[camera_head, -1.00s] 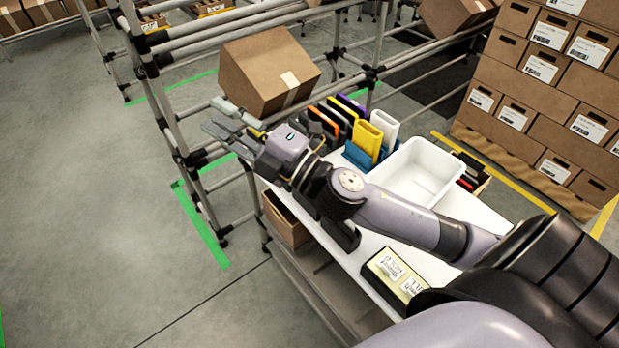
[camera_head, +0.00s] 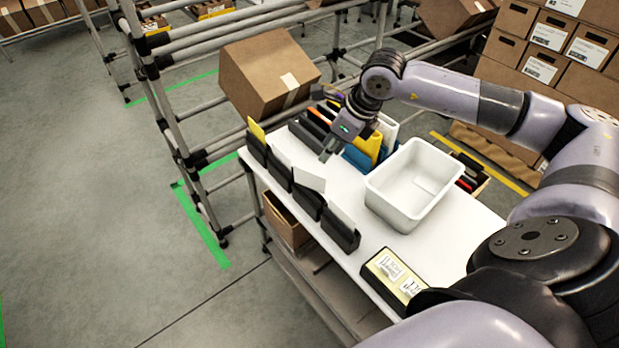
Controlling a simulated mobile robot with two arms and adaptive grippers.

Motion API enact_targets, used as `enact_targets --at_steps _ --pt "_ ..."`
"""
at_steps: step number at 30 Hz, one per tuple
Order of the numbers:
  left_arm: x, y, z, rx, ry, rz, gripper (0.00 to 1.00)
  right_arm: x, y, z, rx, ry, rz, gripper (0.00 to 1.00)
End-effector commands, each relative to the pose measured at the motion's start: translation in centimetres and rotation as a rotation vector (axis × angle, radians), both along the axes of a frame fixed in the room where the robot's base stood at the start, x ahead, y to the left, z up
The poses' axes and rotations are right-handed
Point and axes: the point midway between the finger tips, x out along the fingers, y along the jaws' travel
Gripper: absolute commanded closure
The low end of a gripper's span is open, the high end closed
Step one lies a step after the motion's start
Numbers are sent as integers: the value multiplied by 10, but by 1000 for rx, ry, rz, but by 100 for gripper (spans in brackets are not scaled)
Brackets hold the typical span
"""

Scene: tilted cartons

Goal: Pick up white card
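Several black card holders stand in a row along the left edge of the white table (camera_head: 395,245). Three of them hold white cards: one near the back (camera_head: 280,156), one in the middle (camera_head: 309,180) and one near the front (camera_head: 342,215). The back holder has a yellow card (camera_head: 256,130). My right gripper (camera_head: 326,124) is above the back part of the table, beside the coloured upright items. Its fingers look spread, with nothing visible between them. It is apart from the white cards. My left gripper is not in view.
An empty white bin (camera_head: 414,180) stands right of the holders. Coloured upright items, including a yellow one (camera_head: 370,147), are behind it. A tilted carton (camera_head: 262,72) rests on the rack at the back left. A black-and-yellow tray (camera_head: 395,275) lies at the front.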

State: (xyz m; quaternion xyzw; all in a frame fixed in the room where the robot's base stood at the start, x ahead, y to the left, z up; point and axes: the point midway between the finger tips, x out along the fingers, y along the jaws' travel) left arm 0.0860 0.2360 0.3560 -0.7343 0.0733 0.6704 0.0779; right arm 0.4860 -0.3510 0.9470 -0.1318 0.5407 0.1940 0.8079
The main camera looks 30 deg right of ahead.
Motion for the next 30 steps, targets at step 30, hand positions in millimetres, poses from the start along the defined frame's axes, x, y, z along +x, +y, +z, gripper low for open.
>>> enact_targets --at_steps 30 --pt "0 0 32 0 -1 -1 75 43 28 -125 4 0 2 74"
